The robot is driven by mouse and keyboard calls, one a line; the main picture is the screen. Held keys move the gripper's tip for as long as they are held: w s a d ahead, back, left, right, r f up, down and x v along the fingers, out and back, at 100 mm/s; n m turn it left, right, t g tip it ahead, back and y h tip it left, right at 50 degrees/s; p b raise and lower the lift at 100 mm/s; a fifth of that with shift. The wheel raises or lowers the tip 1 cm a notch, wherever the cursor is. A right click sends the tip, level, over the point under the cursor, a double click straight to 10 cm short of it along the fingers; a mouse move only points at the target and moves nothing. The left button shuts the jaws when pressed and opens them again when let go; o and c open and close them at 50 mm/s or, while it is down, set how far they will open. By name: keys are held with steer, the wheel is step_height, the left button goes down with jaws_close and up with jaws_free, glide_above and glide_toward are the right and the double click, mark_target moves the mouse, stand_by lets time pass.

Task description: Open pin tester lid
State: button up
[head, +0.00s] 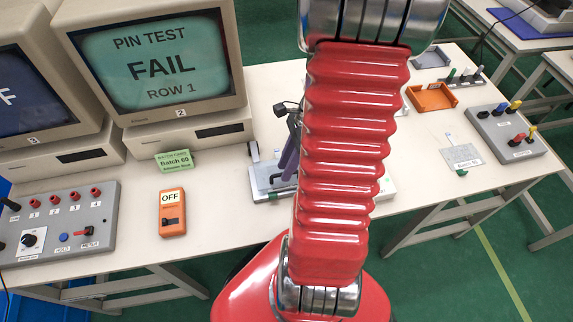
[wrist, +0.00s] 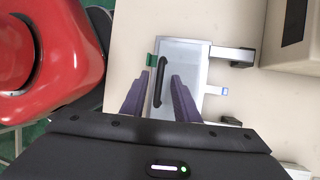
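The pin tester (head: 262,176) stands on the bench in the middle of the head view, mostly hidden behind my red arm. The wrist view shows its flat grey lid (wrist: 188,58) from above, with a long black handle (wrist: 160,84) near its left edge. The lid looks down flat. My gripper (wrist: 160,76) is open, its two purple fingers on either side of the handle with gaps showing. I cannot tell how high the fingertips are above the lid. In the head view, my gripper (head: 288,150) is partly hidden by my arm.
A monitor (head: 160,60) reads "PIN TEST FAIL ROW 1". An orange switch box (head: 172,222) reads OFF. A green Batch 60 card (head: 174,162) stands behind it. A grey meter box (head: 60,235) is at left; an orange tray (head: 432,97) and a plug box (head: 506,130) are at right.

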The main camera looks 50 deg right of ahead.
steer(key=shift+f, duration=0.1)
steer(key=shift+c, duration=0.4)
jaws_close()
